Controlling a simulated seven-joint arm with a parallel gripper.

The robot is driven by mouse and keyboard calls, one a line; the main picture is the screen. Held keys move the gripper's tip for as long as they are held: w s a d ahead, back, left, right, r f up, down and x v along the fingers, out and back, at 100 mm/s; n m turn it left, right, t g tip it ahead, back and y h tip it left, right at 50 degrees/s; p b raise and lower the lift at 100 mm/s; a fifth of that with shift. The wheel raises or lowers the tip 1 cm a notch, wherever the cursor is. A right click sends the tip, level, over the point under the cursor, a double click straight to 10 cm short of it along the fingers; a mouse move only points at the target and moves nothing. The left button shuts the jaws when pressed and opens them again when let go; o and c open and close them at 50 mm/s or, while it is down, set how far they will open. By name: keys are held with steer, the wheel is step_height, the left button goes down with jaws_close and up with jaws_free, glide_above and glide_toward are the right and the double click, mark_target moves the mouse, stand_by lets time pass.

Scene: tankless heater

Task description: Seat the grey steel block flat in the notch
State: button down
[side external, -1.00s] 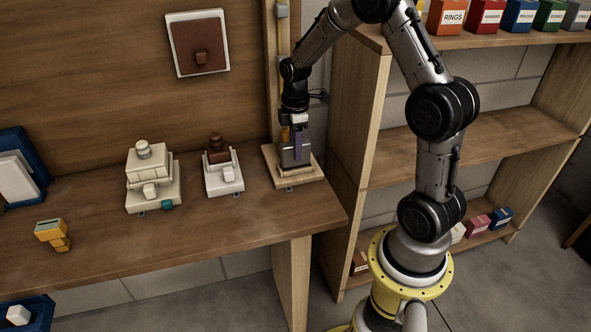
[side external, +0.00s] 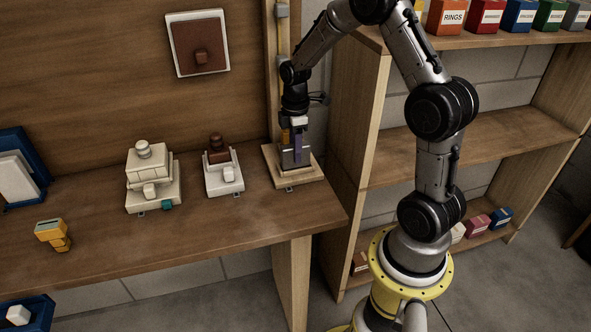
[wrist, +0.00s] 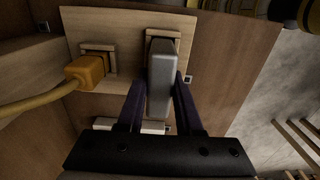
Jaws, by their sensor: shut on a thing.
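The grey steel block (wrist: 161,75) is upright between the two purple fingers of my gripper (wrist: 160,100) in the wrist view. The fingers are shut on its sides. The block's far end is at a pale wooden notch frame (wrist: 163,34) on a light wooden board (wrist: 118,22). In the side view, my gripper (side external: 297,150) points down over the same board (side external: 308,179) at the bench's right end, with the block (side external: 287,159) low over it. The fingers partly hide the block, and I cannot tell whether it lies flat in the notch.
A yellow plug (wrist: 86,72) with a cable sits in a second wooden frame beside the block. Left along the bench stand a white fixture with a brown block (side external: 224,178), a stacked cream fixture (side external: 152,182) and a yellow piece (side external: 53,234). A shelf post (side external: 355,150) stands close right.

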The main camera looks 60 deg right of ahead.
steer(key=shift+f, duration=0.75)
stand_by(0.8)
steer(key=c, duration=0.5)
jaws_free()
step_height(320, 180, up, 14)
steer(key=shift+f, duration=0.1)
